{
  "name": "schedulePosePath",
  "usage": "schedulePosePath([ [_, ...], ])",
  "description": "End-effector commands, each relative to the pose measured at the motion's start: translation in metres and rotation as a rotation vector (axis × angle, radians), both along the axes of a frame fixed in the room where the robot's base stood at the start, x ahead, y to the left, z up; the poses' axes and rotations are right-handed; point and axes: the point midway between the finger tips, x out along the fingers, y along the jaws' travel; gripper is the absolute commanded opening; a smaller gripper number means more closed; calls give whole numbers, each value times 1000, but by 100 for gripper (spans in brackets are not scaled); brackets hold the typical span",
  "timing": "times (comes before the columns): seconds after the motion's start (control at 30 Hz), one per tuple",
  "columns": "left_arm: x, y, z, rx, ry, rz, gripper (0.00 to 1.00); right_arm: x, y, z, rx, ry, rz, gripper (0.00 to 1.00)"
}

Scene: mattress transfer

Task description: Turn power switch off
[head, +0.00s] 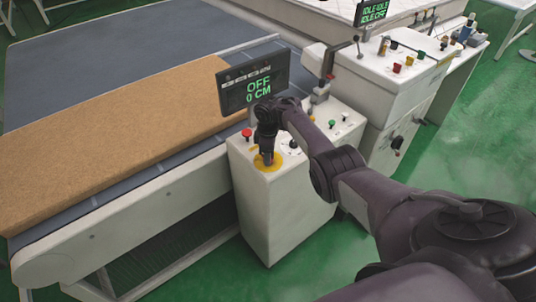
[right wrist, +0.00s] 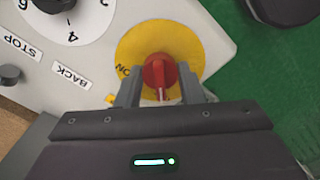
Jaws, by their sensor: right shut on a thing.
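The power switch (right wrist: 158,75) is a red knob on a round yellow plate (right wrist: 190,40), with an ON label at the plate's left in the right wrist view. A white mark on the knob points down in that view. The yellow plate (head: 262,166) also shows on top of the white control box (head: 285,205) in the head view, where my gripper hides the knob. My right gripper (right wrist: 160,92) is shut on the switch, one finger on each side. It points down from above in the head view (head: 267,158). My left gripper is not in view.
A dark display (head: 252,84) on the box reads OFF and 0 CM. A red button (head: 247,132) and other controls sit near the switch. A brown mattress slab (head: 110,135) lies on the conveyor at left. A second white control cabinet (head: 400,85) stands behind.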

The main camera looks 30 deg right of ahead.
Motion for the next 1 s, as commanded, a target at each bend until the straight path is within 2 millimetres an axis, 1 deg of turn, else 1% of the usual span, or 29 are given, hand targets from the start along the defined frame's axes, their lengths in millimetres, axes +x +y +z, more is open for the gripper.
schedulePosePath([
  [0.13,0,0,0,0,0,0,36,1,-1,2,-1,-3,1,12],
  [0.17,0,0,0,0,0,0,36,1,-1,2,0,-4,0,36],
  [0.3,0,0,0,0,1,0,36,1,-1,1,-1,-3,0,54],
  [0.33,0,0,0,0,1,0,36,1,-1,1,-1,-2,0,56],
  [0.57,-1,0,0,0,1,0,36,0,0,1,0,-1,-1,56],
  [0.67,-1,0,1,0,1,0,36,1,0,5,1,-2,0,56],
  [0.77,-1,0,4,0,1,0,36,1,0,18,2,-4,-1,56],
  [1.0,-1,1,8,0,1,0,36,1,0,59,1,-5,0,56],
])
